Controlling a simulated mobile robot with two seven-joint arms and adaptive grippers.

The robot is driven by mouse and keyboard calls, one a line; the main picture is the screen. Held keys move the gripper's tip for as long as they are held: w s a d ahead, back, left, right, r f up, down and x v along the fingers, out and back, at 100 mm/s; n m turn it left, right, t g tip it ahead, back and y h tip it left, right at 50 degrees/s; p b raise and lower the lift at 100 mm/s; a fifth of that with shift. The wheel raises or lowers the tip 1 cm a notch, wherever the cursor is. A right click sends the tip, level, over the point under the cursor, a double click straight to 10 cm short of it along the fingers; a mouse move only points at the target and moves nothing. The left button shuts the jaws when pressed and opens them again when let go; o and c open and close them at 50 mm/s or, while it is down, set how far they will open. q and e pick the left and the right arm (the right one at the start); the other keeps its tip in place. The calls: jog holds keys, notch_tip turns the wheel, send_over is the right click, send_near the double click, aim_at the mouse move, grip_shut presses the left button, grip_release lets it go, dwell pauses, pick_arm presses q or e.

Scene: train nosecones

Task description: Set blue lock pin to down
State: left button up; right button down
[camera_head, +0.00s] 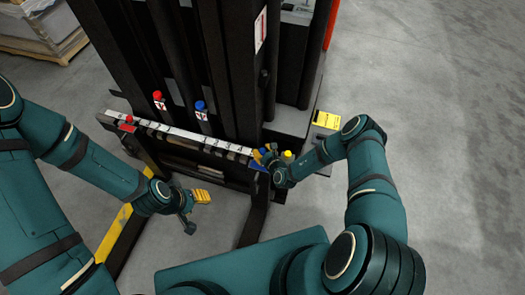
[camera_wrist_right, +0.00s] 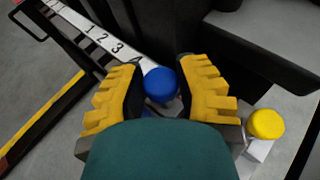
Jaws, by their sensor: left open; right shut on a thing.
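The blue lock pin, with its round blue knob (camera_wrist_right: 160,84), sits between the yellow-padded fingers of my right gripper (camera_wrist_right: 162,92) in the right wrist view. My right gripper (camera_head: 267,158) is shut on it at the right end of the numbered white rail, in the head view. The pin's shaft is mostly hidden, so its height is unclear. Another blue knob (camera_head: 200,106) stands on the rack behind the rail. My left gripper (camera_head: 195,208) is open and empty, low in front of the rack, away from the rail.
A yellow knob (camera_wrist_right: 266,124) stands beside my right gripper. The numbered rail (camera_head: 185,135) runs left, with a red knob (camera_head: 157,96) behind it. The dark mast (camera_head: 230,60) rises behind. A yellow label (camera_head: 326,120) lies right of the rail. Floor at right is clear.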

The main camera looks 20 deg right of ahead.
jog(key=shift+f, duration=0.1)
notch_tip(320, 180, down, 3)
jog(key=shift+w+f+b, duration=0.1)
jog(key=shift+f+b, duration=0.1)
jog(key=shift+b, duration=0.9)
jog(key=shift+r, duration=0.1)
jog(key=c, duration=0.7)
grip_release()
jog(key=shift+o, duration=0.2)
jog(key=v, duration=1.2)
jog(key=shift+a, duration=0.1)
